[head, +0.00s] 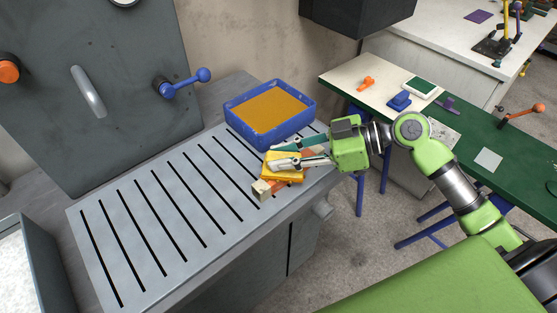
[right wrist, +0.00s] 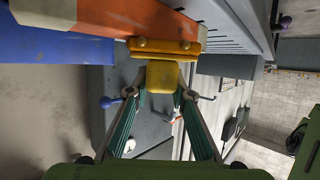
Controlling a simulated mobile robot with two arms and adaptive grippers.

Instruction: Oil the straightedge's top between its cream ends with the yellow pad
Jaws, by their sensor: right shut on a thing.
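The yellow pad (head: 285,175) is in my right gripper (head: 276,158), whose fingers are shut on its grip. In the right wrist view the gripper (right wrist: 161,92) holds the pad's yellow block (right wrist: 163,75), and its wider yellow part (right wrist: 165,46) lies against the orange straightedge (right wrist: 120,16). The straightedge (head: 278,188) lies on the slotted grey table near its right edge. Its near cream end (head: 262,190) shows; the pad and gripper hide much of the rest. A pale end (right wrist: 45,12) shows in the right wrist view. My left gripper is not in view.
A blue tray (head: 232,119) with an orange-brown surface inside stands just behind the pad. The slotted table (head: 150,225) is clear to the left. A blue-knobbed lever (head: 185,83) sticks out at the back. A green-topped bench (head: 450,128) holds small items at the right.

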